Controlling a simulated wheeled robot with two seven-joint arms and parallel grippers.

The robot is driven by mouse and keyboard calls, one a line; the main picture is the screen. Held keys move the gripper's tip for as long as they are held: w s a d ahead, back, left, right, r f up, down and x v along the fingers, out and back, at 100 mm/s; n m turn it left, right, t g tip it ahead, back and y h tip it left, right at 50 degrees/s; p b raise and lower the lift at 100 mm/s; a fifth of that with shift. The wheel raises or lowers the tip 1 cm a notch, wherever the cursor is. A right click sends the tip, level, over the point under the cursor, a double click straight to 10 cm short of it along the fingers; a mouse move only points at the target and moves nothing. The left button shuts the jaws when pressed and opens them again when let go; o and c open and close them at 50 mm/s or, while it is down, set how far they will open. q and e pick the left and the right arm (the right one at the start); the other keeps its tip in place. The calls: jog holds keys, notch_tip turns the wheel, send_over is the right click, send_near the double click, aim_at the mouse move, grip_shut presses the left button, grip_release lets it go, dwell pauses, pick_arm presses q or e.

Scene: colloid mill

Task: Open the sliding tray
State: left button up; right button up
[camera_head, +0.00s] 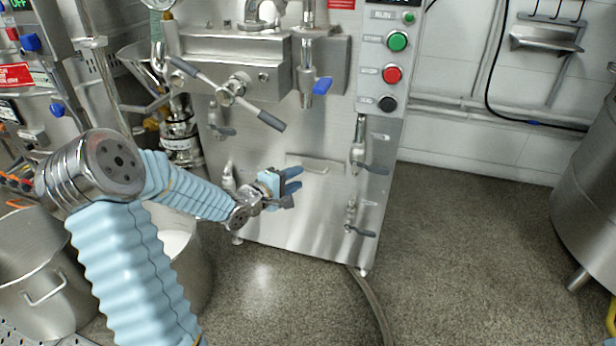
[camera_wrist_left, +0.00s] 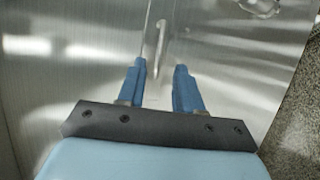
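The mill's steel front panel (camera_head: 330,215) fills the middle of the head view. A pale, slim handle-like bar (camera_head: 307,164) sits on it, and I take this as the sliding tray's front; no gap shows there, though detail is small. My left gripper (camera_head: 296,186) is just below and left of the bar, its blue fingers spread and empty. In the left wrist view, a vertical bright handle (camera_wrist_left: 160,36) lies beyond the fingertips, in line with the gap of the left gripper (camera_wrist_left: 160,66). The fingers look apart from it. My right gripper is out of view.
Steel pots (camera_head: 45,275) stand at the lower left. The floor (camera_head: 470,270) to the right is clear, apart from a hose (camera_head: 372,300).

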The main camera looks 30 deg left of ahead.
pick_arm(q)
jog(key=x, duration=0.5)
jog(key=shift+w+f+b, duration=0.1)
jog(key=shift+w+b, duration=0.2)
jog(key=shift+b, duration=0.1)
grip_shut()
dwell(1.0)
